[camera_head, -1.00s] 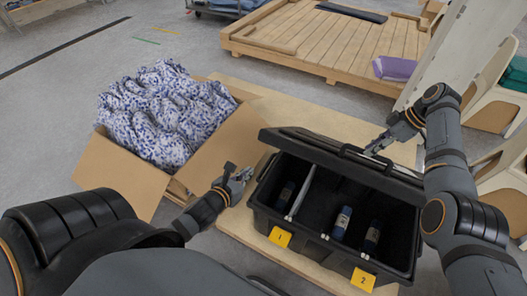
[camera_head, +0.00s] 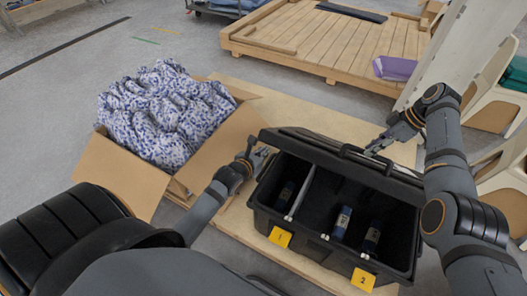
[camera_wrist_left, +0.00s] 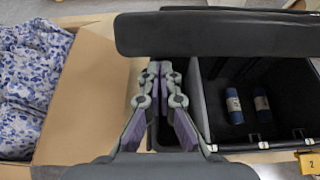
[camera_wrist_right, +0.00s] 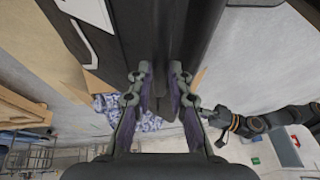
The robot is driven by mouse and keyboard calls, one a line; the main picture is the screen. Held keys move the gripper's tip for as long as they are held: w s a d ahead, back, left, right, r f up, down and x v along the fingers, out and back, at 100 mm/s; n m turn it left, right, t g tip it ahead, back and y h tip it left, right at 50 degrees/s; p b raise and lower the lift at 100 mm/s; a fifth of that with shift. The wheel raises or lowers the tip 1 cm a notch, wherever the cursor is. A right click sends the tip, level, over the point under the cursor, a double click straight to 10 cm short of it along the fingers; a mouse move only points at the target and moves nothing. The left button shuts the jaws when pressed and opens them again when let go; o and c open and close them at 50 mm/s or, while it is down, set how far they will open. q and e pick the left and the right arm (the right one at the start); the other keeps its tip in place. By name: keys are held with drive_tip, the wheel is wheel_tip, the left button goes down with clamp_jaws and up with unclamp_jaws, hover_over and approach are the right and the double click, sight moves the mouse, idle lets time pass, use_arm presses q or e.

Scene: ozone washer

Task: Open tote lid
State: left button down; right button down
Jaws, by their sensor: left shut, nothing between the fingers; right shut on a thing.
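The black tote (camera_head: 322,238) stands with its lid (camera_head: 310,146) raised and tilted back along the far side, so the inside shows. The lid also shows as a dark panel across the top of the left wrist view (camera_wrist_left: 215,33). My right gripper (camera_head: 374,150) is shut on the lid's edge toward its right part; the dark lid (camera_wrist_right: 185,30) runs between its fingers (camera_wrist_right: 160,75) in the right wrist view. My left gripper (camera_head: 264,157) is shut and empty beside the tote's left end, near the lid's left end; its fingertips (camera_wrist_left: 160,68) meet.
Dark bottles (camera_head: 342,222) lie inside the tote beside a pale divider (camera_head: 301,192). A cardboard box (camera_head: 118,172) with blue-and-white cloth (camera_head: 165,112) stands close on the left. A wooden pallet (camera_head: 330,45) lies behind. White panels stand at the right.

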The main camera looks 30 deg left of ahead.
sight(269, 141)
drive_tip(key=shift+w+d+f, duration=0.1)
drive_tip(key=shift+d+f, duration=0.05)
drive_tip(key=shift+f, duration=0.15)
use_arm(q)
drive_tip(key=shift+w+r, duration=1)
drive_tip(key=shift+r, duration=0.25)
drive_tip(key=shift+w+r, duration=0.1)
drive_tip(key=shift+w, duration=0.05)
use_arm(e)
drive_tip(key=shift+f, duration=0.15)
drive_tip(key=c, duration=1.7)
unclamp_jaws()
use_arm(q)
drive_tip(key=shift+w+f, duration=0.2)
drive_tip(key=shift+w, duration=0.1)
use_arm(e)
drive_tip(key=o, duration=0.4)
drive_tip(key=shift+w+f, duration=0.2)
drive_tip(key=shift+w, duration=0.05)
drive_tip(key=shift+o, duration=0.2)
drive_tip(key=shift+r, duration=0.1)
use_arm(q)
drive_tip(key=shift+f, duration=0.1)
use_arm(e)
drive_tip(key=shift+w, duration=0.1)
